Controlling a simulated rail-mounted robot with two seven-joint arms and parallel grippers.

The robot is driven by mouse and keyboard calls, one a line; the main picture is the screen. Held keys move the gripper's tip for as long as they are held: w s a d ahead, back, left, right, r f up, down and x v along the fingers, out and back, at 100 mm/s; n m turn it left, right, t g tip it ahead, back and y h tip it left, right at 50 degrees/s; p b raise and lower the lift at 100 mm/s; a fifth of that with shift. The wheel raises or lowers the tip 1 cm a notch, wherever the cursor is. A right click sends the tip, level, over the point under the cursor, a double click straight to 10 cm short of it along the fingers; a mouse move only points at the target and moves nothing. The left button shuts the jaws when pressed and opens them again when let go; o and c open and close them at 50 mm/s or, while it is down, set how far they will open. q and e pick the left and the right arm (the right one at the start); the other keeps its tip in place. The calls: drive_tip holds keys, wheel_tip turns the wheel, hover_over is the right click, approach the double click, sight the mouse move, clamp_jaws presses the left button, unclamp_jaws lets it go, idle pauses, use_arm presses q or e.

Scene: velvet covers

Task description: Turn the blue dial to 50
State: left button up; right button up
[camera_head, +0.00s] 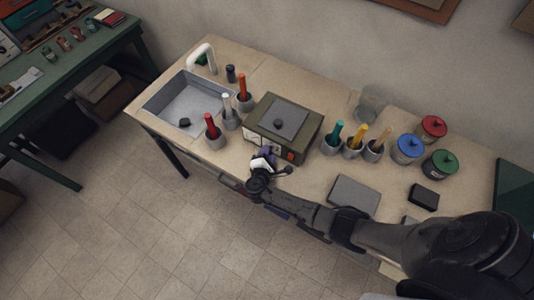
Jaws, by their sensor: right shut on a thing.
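My right gripper (262,164) is at the front face of this unit, just left of the orange-red spot. It is shut on a small bluish-purple part there, which looks like the blue dial (266,154). The gripper hides most of the dial, and no scale or number can be read. My left gripper is not in view.
Cups with coloured handles (215,136) stand left of the unit, and more (355,143) stand right of it. Lidded jars (407,149) sit farther right. A grey slab (353,195) and a black block (424,197) lie near the arm. A sink (165,101) is at left.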

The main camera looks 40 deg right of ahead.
drive_tip(key=shift+r+n+g+p, duration=0.35)
drive_tip(key=shift+n+p, duration=0.35)
drive_tip(key=shift+p, duration=0.25)
drive_tip(key=n+g+p, duration=0.1)
drive_tip(key=n+p, duration=0.1)
drive_tip(key=shift+w+f+n+g+p, duration=0.1)
drive_tip(key=shift+n+g+p, duration=0.2)
drive_tip(key=shift+g, duration=0.05)
drive_tip(key=shift+f+n+g+p, duration=0.1)
drive_tip(key=shift+n+g+p, duration=0.55)
drive_tip(key=shift+n, duration=0.45)
drive_tip(key=shift+n+g+h, duration=0.3)
drive_tip(key=shift+n+g, duration=0.25)
drive_tip(key=shift+n, duration=0.35)
drive_tip(key=shift+f, duration=0.1)
drive_tip(key=o, duration=0.9)
